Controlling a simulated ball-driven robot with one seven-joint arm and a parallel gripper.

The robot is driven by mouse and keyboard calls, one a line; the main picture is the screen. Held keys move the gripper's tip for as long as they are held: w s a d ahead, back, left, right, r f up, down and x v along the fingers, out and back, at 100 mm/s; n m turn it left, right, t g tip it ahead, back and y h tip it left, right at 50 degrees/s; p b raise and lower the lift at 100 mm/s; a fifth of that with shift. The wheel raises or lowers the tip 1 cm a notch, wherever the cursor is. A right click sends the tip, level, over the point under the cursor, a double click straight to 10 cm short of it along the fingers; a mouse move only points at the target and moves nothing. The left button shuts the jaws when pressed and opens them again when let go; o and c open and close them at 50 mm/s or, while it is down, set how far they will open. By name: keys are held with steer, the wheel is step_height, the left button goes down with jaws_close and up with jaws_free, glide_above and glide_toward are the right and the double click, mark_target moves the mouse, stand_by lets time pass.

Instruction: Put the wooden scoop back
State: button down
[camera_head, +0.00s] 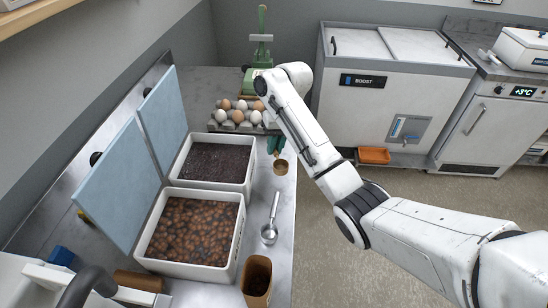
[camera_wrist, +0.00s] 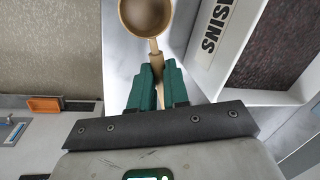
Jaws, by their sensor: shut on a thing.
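The wooden scoop (camera_wrist: 146,14) has a round bowl and a thin handle. My gripper (camera_wrist: 154,78) has green fingers, shut on the scoop's handle, in the wrist view. In the head view the scoop (camera_head: 281,167) shows just right of the bin of dark material, with my gripper (camera_head: 275,146) behind it, partly hidden by my arm. The bowl points toward the near side of the counter. Whether the scoop touches the counter is hard to tell.
Two white bins, one with dark granules (camera_head: 250,178) and one with brown nut-like pieces (camera_head: 232,256), have blue lids raised. An egg tray (camera_head: 232,127) sits behind. An orange tray (camera_head: 374,156) is at right.

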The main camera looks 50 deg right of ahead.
mark_target(274, 154)
steer(key=shift+w+d+f, duration=0.1)
steer(key=shift+w+f, duration=0.25)
steer(key=shift+f, duration=0.15)
steer(key=shift+d+p+x, duration=0.15)
steer(key=shift+p+x, duration=0.05)
steer(key=shift+x, duration=0.45)
steer(key=shift+d+p+x, duration=0.1)
steer(key=shift+p+x, duration=0.1)
steer(key=shift+x, duration=0.45)
steer(key=shift+s+f, duration=0.1)
steer(key=shift+f, duration=0.15)
steer(key=c, duration=1.1)
jaws_free()
steer(key=p+v, duration=0.4)
steer(key=v, duration=0.8)
steer(key=shift+r, duration=0.15)
